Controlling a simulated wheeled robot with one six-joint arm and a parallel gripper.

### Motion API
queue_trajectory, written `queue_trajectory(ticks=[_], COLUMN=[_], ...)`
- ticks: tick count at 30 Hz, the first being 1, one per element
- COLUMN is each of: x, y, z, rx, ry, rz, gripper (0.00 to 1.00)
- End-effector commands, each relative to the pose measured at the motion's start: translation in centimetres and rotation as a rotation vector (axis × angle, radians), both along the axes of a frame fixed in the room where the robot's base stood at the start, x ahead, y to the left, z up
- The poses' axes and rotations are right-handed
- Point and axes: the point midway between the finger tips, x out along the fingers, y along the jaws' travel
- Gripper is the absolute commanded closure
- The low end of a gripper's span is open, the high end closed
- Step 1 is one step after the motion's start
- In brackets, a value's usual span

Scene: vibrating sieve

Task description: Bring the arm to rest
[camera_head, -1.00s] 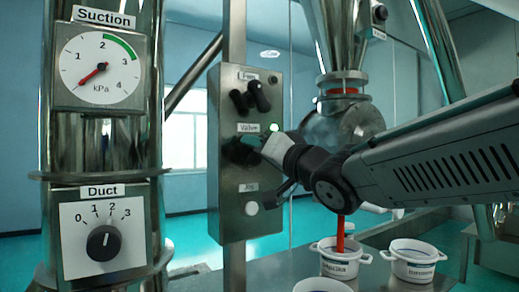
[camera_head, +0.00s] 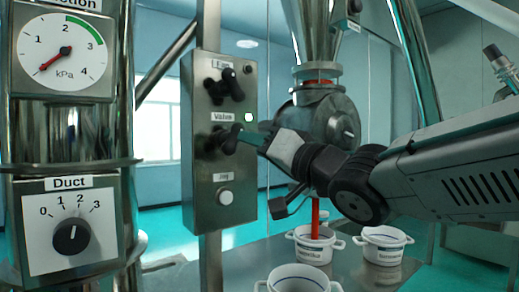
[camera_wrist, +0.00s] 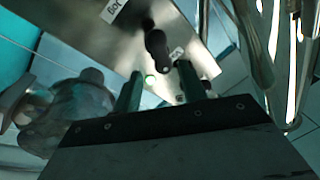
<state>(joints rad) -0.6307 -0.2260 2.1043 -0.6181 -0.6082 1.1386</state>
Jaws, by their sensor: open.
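My gripper (camera_head: 250,138) is at the right side of the grey control panel (camera_head: 200,185), with its fingers pointing at the black valve knob (camera_head: 226,138). The wrist view shows both dark green fingers of my gripper (camera_wrist: 160,88) apart, with nothing held between them. A black knob (camera_wrist: 156,45) stands on the panel just beyond the fingertips. My arm reaches in from the right, bent at a dark joint. Whether a finger still touches the knob is unclear.
Left of the panel stand a suction gauge (camera_head: 62,52) and a duct dial (camera_head: 72,235) set near 2. A red stream (camera_head: 315,218) falls into a white pot (camera_head: 313,250) below my arm. Another pot (camera_head: 384,252) stands right, and one in front (camera_head: 297,283).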

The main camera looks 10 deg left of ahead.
Motion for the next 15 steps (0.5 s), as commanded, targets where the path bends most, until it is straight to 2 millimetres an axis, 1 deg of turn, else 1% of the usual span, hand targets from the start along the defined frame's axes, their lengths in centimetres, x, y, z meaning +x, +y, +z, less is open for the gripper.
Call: queue_trajectory(ticks=[5, 8, 11, 12, 14, 15], x=[0.0, 1.0, 2.6, 2.9, 3.2, 3.2], y=[0.0, -0.4, -1.9, -3.2, -6.0, -8.4], z=[0.0, -1.4, -5.7, -7.8, -11.1, -13.1], rx=[-0.010, -0.101, -0.279, -0.369, -0.516, -0.612], ry=[-0.012, -0.023, 0.023, 0.052, 0.111, 0.158], rz=[-0.004, -0.065, -0.174, -0.223, -0.298, -0.343], gripper=[0.58, 0.58, 0.58, 0.58, 0.58, 0.58])
